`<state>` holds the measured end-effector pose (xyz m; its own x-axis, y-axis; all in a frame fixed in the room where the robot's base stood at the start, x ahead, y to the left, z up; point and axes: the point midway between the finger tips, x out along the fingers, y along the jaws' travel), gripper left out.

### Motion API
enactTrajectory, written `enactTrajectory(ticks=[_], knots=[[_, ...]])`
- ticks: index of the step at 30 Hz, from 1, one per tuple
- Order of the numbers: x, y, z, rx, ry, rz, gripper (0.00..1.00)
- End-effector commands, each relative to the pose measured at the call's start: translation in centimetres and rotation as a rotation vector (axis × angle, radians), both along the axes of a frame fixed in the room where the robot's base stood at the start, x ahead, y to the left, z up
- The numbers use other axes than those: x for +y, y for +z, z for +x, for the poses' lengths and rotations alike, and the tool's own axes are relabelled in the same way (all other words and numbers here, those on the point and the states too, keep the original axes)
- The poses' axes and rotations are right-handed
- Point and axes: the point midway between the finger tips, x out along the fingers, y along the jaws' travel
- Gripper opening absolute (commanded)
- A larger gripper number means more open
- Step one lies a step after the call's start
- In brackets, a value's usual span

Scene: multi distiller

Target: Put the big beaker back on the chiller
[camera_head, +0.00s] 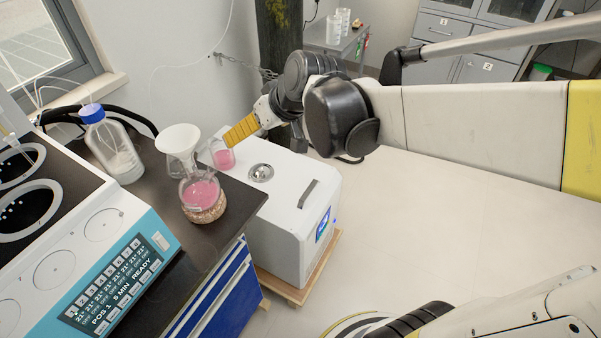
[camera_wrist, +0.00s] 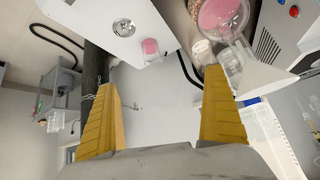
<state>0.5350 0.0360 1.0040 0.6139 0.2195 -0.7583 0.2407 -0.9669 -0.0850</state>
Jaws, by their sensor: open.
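The chiller (camera_head: 295,215) is a white box with a round metal cap and a dark handle on top. A clear beaker with pink liquid (camera_head: 222,158) stands upright on its far left corner. My gripper (camera_head: 232,138) has yellow fingers, and one finger partly overlaps the beaker in the head view. In the wrist view my gripper (camera_wrist: 160,78) is open and empty. The beaker (camera_wrist: 150,50) shows just beyond the gap between its fingertips, on the chiller's edge (camera_wrist: 125,45). I see no contact with it.
A round flask of pink liquid (camera_head: 201,190) sits on a cork ring on the dark bench (camera_head: 232,190), beside a white funnel (camera_head: 178,139) and a blue-capped bottle (camera_head: 115,150). A teal-fronted device (camera_head: 125,275) stands at left. The floor right of the chiller is clear.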

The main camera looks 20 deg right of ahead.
Motion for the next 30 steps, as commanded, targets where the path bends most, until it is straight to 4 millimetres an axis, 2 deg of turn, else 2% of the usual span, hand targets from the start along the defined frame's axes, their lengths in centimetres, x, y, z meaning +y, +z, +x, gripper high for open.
enactTrajectory(ticks=[1,6,9,12,17,30], knots=[[-0.2,0.3,-2.9,0.015,-0.026,-0.012,1.00],[-1.7,0.0,-10.9,0.054,-0.132,-0.055,1.00],[-2.6,-0.7,-14.2,0.066,-0.182,-0.074,1.00],[-3.2,-1.4,-16.3,0.071,-0.217,-0.089,1.00],[-3.7,-1.9,-17.5,0.075,-0.241,-0.096,1.00],[-3.7,-1.9,-17.5,0.074,-0.241,-0.096,1.00]])
